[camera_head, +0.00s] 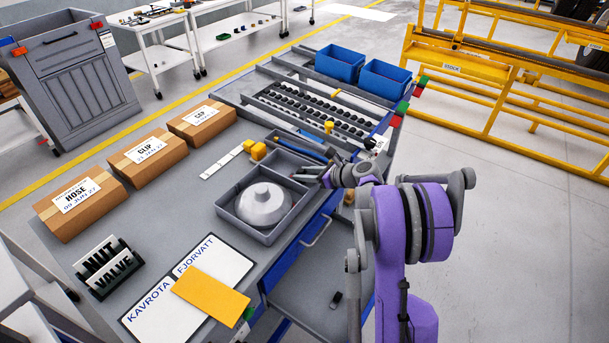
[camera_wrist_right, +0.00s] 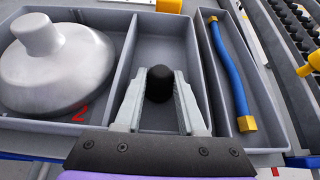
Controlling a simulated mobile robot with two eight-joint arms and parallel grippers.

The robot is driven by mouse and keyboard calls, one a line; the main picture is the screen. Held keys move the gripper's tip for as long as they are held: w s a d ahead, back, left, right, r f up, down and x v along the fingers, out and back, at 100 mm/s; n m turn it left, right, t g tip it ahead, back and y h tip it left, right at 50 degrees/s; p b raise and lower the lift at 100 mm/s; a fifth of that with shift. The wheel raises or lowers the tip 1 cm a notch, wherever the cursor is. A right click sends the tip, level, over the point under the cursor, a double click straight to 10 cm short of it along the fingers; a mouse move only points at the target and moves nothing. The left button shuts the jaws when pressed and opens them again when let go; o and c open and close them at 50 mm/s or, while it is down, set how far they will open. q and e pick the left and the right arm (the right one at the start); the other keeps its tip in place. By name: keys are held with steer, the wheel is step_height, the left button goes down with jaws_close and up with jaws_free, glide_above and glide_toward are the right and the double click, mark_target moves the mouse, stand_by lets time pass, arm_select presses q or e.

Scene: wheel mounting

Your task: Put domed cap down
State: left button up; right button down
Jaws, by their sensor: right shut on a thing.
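A small black domed cap (camera_wrist_right: 159,84) is between the two fingers of my right gripper (camera_wrist_right: 160,92) in the wrist view. The gripper is shut on it. They are over the narrow middle compartment of a grey divided tray (camera_wrist_right: 131,55); whether the cap touches the compartment floor I cannot tell. In the head view my right gripper (camera_head: 304,174) reaches in from the right over the tray (camera_head: 228,213), and the cap is too small to make out. My left gripper is not in view.
A large grey domed part (camera_head: 265,203) fills the tray's left compartment. A blue hose with brass ends (camera_wrist_right: 232,70) lies in the right compartment. Cardboard boxes (camera_head: 146,160) line the table's far left side. Blue bins (camera_head: 340,64) stand at the back.

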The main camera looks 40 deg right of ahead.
steer(key=shift+f, duration=0.25)
steer(key=shift+f, duration=0.1)
steer(key=c, duration=0.5)
jaws_free()
steer(key=shift+s+r, duration=0.1)
steer(key=shift+r, duration=0.15)
steer(key=v, duration=1.1)
steer(key=shift+s, duration=0.35)
steer(key=shift+d+r, duration=0.1)
steer(key=shift+r, duration=0.05)
